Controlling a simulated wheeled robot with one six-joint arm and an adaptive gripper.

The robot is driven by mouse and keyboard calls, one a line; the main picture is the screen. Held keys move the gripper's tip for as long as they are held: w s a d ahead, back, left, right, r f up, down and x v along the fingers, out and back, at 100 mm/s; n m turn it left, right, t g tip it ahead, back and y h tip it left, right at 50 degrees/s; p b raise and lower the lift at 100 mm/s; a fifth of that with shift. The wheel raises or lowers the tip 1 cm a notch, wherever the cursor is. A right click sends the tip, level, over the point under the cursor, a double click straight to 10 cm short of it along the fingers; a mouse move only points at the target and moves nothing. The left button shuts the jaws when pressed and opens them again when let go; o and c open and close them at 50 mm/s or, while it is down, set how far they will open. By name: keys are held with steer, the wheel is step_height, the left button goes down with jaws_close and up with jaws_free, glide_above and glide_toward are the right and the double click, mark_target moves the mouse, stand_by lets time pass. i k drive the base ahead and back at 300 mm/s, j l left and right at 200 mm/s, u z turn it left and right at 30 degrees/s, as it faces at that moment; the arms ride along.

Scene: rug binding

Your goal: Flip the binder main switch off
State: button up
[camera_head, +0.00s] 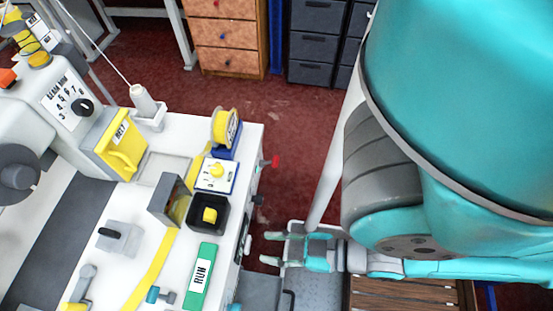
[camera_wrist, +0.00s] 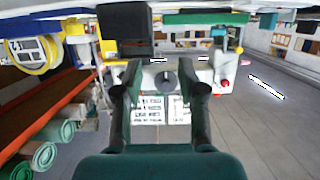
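My gripper (camera_head: 270,249) is open and empty beside the front edge of the white binder table (camera_head: 250,140), with its fingers pointing left at that edge. In the wrist view my gripper (camera_wrist: 165,82) has its two dark fingers spread either side of a black rotary knob (camera_wrist: 166,80) on a pale front panel. Lettered labels (camera_wrist: 152,108) sit just below the knob; their words are too small to read. I cannot tell whether the fingers touch the knob, or whether it is the main switch. In the head view this knob is not clearly visible.
A red knob (camera_head: 271,161) and a black knob (camera_head: 258,200) stick out from the table edge. Red floor (camera_head: 280,110) lies clear behind.

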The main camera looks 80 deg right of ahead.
mark_target(275, 161)
steer(key=k+l+u, duration=0.1)
steer(key=l+u, duration=0.15)
steer(key=l, duration=0.2)
steer(key=k+l+u, duration=0.2)
steer(key=l, duration=0.25)
steer(key=k+l+u, duration=0.25)
steer(key=l, duration=0.15)
steer(key=k+l+u, duration=0.1)
steer(key=l+u, duration=0.15)
steer(key=l, duration=0.15)
steer(key=k+l+u, duration=0.2)
steer(key=k+j+u, duration=0.1)
steer(key=k+u, duration=0.15)
steer(key=k, duration=0.15)
steer(key=k+j+u, duration=0.25)
steer(key=k, duration=0.2)
steer(key=l, duration=0.1)
